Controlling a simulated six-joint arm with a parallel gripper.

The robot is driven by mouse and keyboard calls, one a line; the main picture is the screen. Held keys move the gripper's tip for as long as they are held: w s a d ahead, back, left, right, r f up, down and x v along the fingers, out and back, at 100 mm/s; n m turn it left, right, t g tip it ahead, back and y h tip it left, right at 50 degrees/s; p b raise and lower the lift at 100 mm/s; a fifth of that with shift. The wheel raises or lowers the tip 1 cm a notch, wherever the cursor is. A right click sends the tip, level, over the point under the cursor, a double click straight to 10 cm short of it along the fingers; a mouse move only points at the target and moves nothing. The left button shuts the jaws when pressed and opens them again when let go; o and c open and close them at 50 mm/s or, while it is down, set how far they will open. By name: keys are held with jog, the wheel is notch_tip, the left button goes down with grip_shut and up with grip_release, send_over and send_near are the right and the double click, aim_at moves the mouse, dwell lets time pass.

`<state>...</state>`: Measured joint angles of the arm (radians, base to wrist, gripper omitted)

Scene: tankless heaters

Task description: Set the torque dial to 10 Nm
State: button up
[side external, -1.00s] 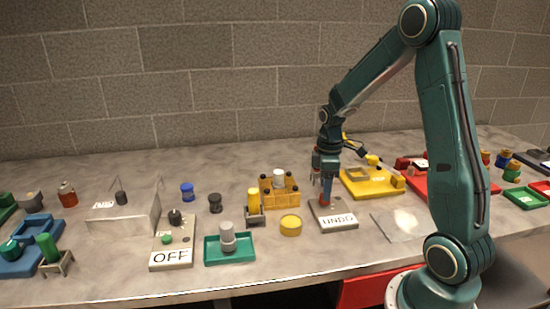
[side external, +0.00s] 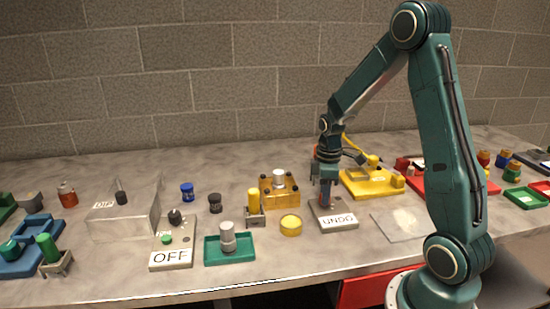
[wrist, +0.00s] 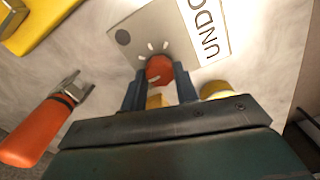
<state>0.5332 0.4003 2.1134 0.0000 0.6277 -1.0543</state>
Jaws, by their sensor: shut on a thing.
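A grey plate marked UNDO (side external: 336,222) lies on the bench, right of centre in the side view. In the wrist view the plate (wrist: 140,50) carries a red dial knob (wrist: 160,70) with white tick marks around its far side and a dark grey round spot near one corner. No numbers show beside the ticks. My gripper (side external: 326,203) points down over this plate. In the wrist view my gripper's fingers (wrist: 159,84) stand on either side of the red knob and are shut on it. The fingers hide part of the knob, and its exact setting cannot be read.
A yellow round piece (side external: 291,225) and a yellow block fixture (side external: 279,190) stand left of the plate. A yellow base (side external: 371,184) lies behind to the right. A clear sheet (side external: 403,223) lies right. An orange-handled item (wrist: 40,125) shows in the wrist view.

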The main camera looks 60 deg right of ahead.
jog(key=shift+m, duration=0.3)
jog(key=m, duration=0.4)
jog(key=shift+m, duration=2.2)
jog(key=o, duration=1)
jog(key=shift+r, duration=0.1)
notch_tip(320, 180, up, 14)
jog(key=shift+f, duration=0.15)
